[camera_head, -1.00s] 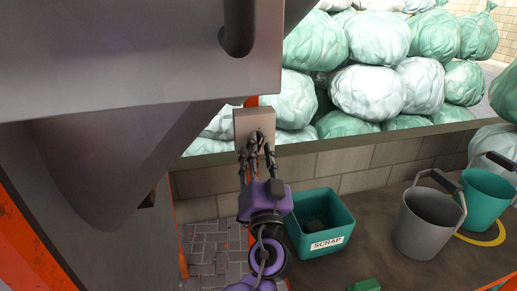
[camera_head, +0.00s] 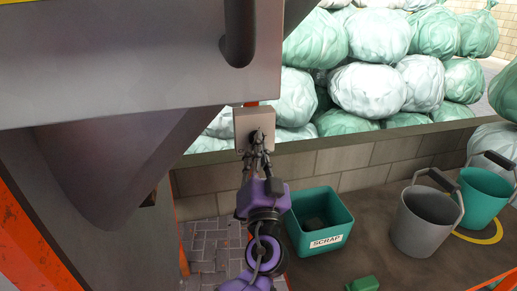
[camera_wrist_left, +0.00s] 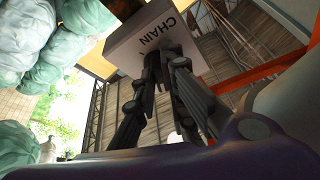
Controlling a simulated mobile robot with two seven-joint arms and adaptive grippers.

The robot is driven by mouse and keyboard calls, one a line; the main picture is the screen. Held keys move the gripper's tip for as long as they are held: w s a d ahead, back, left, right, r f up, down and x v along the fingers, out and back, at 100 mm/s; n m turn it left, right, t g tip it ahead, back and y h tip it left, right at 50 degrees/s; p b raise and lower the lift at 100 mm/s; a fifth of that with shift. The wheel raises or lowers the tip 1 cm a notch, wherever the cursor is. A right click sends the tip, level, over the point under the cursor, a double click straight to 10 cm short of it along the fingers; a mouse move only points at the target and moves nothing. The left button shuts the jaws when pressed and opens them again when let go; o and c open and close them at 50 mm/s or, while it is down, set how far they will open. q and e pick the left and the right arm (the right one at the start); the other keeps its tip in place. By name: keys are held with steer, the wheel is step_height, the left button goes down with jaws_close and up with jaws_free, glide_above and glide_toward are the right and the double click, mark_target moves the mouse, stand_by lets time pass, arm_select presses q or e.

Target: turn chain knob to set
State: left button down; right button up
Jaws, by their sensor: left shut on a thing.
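The chain control box (camera_head: 253,117) is a pale grey box in the middle of the head view, beside the big grey machine. In the left wrist view the box (camera_wrist_left: 130,48) carries the word CHAIN, seen at an angle. My left gripper (camera_head: 257,146) reaches up to the front of the box. Its fingers are closed on the dark chain knob (camera_wrist_left: 172,52), which is mostly hidden between the fingertips. The knob's set mark and its pointing direction cannot be made out. My right gripper is not in view.
The grey machine housing (camera_head: 140,60) fills the upper left. A low block wall (camera_head: 350,165) with green and white bags (camera_head: 370,90) stands behind. A teal SCRAP bin (camera_head: 335,241), a grey bucket (camera_head: 420,225) and a teal bucket (camera_head: 485,195) stand on the floor at right.

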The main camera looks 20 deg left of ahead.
arm_select(q)
steer(key=shift+s+a+r+m+g+h+p, duration=0.15)
steer(key=shift+m+g+h+p, duration=0.55)
steer(key=shift+m+p, duration=2.3)
steer(key=shift+r+m+g+h+p, duration=0.2)
steer(key=shift+m+h+p, duration=0.95)
steer(key=shift+m+p, duration=1.85)
steer(key=shift+s+a+r+m+g+h+p, duration=0.3)
steer(key=shift+m+h+p, duration=1.1)
steer(key=shift+p, duration=2.8)
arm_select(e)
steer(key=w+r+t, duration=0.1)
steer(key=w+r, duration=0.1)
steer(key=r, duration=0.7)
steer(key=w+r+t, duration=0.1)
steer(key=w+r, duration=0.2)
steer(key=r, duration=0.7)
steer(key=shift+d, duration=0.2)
arm_select(q)
steer(key=c, duration=1.8)
jaws_free()
steer(key=shift+w+d+f+m+y, duration=0.15)
steer(key=shift+w+d+m+y, duration=0.1)
steer(key=shift+m+y, duration=0.2)
steer(key=v, duration=1.2)
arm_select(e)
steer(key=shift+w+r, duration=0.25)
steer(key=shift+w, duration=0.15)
arm_select(q)
steer(key=shift+a, duration=0.1)
